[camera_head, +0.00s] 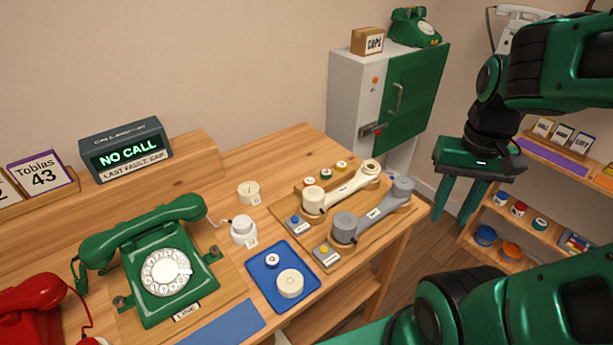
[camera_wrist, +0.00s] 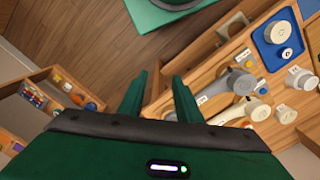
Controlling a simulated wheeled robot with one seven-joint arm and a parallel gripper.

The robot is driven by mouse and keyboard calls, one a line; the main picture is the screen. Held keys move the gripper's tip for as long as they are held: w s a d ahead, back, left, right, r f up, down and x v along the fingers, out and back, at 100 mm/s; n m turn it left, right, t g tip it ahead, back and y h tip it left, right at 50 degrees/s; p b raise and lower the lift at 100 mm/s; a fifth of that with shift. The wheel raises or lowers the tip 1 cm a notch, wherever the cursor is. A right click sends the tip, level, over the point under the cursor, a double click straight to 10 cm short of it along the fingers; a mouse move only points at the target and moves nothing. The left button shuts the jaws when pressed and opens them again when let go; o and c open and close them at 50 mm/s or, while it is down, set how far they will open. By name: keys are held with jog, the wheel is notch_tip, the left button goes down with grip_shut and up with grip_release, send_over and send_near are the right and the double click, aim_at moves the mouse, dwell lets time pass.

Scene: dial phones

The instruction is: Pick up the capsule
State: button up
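No part is clearly marked as the capsule, and I cannot tell which one it is. A cream round disc (camera_head: 290,283) and a smaller white round piece (camera_head: 271,260) lie on a blue tray (camera_head: 259,285); the disc also shows in the wrist view (camera_wrist: 277,31). A white round part (camera_head: 243,231) and a cream round part (camera_head: 249,192), both with small tags, stand on the desk behind the tray. My gripper (camera_head: 455,212) hangs right of the desk, apart from all these parts. In the wrist view its two fingers (camera_wrist: 160,80) are spread with nothing between them.
A cream handset (camera_head: 345,188) and a grey handset (camera_head: 372,213) lie on a wooden board at the desk's right edge. A green dial phone (camera_head: 165,265) stands left of the tray. A grey-green cabinet (camera_head: 343,85) stands behind; a stocked shelf (camera_head: 522,228) is at right.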

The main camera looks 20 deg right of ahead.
jog(key=shift+w+a, duration=0.1)
jog(key=shift+o, duration=2.1)
jog(key=shift+s+r, duration=0.2)
jog(key=shift+s, duration=0.05)
jog(key=n+t+y, duration=0.3)
jog(key=n, duration=1.4)
send_near(310, 180)
jog(key=shift+w+a+f+n+y, duration=0.1)
jog(key=shift+w+f+n+y, duration=0.1)
jog(key=shift+f, duration=0.3)
jog(key=shift+w+a+f+n+y, duration=0.1)
jog(key=shift+f+n, duration=0.1)
jog(key=shift+f, duration=0.3)
jog(key=shift+x, duration=3)
